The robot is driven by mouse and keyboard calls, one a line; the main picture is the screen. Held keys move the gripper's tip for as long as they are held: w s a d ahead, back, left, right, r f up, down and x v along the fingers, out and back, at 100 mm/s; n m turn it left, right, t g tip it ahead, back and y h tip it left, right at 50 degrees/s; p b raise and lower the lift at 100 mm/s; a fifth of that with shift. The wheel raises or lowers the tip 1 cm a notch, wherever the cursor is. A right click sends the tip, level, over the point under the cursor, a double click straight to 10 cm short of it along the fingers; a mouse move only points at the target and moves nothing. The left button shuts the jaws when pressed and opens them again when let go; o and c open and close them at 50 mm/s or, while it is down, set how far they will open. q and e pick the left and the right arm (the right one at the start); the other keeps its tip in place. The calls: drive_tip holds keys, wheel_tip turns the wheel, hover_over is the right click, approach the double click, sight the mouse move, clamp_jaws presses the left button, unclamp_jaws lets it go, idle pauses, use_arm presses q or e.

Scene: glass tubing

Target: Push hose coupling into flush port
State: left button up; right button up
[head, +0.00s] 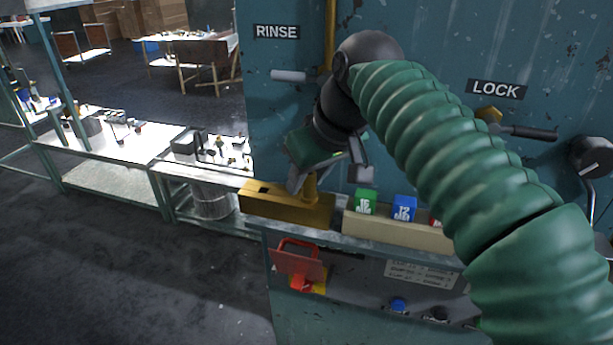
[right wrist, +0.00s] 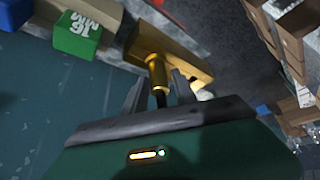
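A brass coupling (head: 311,187) stands upright on the right part of a long brass block (head: 285,208) on the ledge. A dark stem shows at its near end in the right wrist view, where the coupling (right wrist: 157,72) is also seen. My right gripper (head: 328,177) is just above the block, with one finger on each side of the coupling. In the right wrist view, the fingers (right wrist: 160,88) stand apart with narrow gaps beside the coupling. A dark square opening shows in the block's left part. I cannot tell which opening is the flush port. My left gripper is out of view.
A cream holder (head: 395,231) with green (head: 365,201) and blue (head: 404,208) size blocks stands right of the brass block. The teal machine wall (head: 430,40) rises close behind. A red handle (head: 298,262) juts out below the ledge. The floor at left is clear.

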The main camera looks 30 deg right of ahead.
drive_tip(key=shift+o, duration=1)
drive_tip(key=shift+r, duration=0.1)
drive_tip(key=p+v, duration=0.1)
drive_tip(key=v, duration=1.5)
drive_tip(key=shift+r, duration=0.25)
drive_tip(key=shift+s+f, duration=0.1)
